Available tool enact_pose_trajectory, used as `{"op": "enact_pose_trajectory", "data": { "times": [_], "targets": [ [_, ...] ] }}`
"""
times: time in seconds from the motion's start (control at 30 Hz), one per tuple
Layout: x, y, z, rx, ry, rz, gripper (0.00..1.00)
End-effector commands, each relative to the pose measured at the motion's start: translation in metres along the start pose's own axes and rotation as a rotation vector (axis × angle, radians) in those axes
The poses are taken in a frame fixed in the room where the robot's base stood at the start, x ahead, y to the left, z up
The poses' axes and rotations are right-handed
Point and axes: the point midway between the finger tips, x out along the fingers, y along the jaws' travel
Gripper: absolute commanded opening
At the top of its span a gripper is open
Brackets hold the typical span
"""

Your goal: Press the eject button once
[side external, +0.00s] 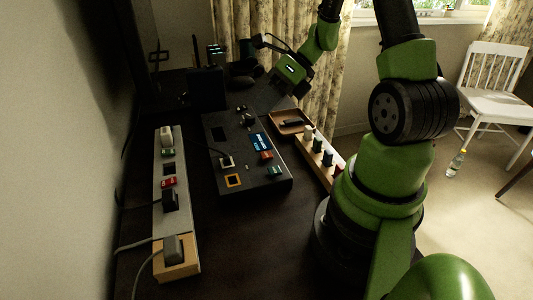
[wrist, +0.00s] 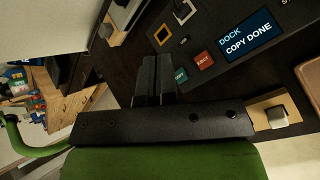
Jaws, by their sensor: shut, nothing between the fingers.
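The eject button (wrist: 204,60) is a red square labelled EJECT on a dark dock panel (side external: 220,135). It also shows in the side external view (side external: 266,155), below the blue display (side external: 261,142). In the wrist view that display (wrist: 253,40) reads DOCK, COPY DONE. A teal button (wrist: 181,75) sits beside the eject button. My gripper (wrist: 155,58) is shut and empty, its two dark fingers side by side. In the side external view it is above the far end of the dock, apart from the buttons; its fingertips are hard to make out there.
A power strip (side external: 158,205) with plugs and cables lies left of the dock. A wooden rack (side external: 323,165) with several upright pieces and a brown tray (side external: 283,120) stand to the right. Dark boxes (side external: 207,88) stand at the back. The dark table left of the dock is partly clear.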

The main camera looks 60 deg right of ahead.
Motion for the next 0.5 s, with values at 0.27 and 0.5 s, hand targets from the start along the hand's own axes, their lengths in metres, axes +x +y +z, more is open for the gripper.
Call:
{"op": "enact_pose_trajectory", "data": {
  "times": [0.27,0.5],
  "targets": [
    [0.02,-0.013,-0.015,0.004,0.003,0.004,0.0],
    [0.043,-0.031,-0.032,0.002,0.004,0.002,0.0]
  ]
}}
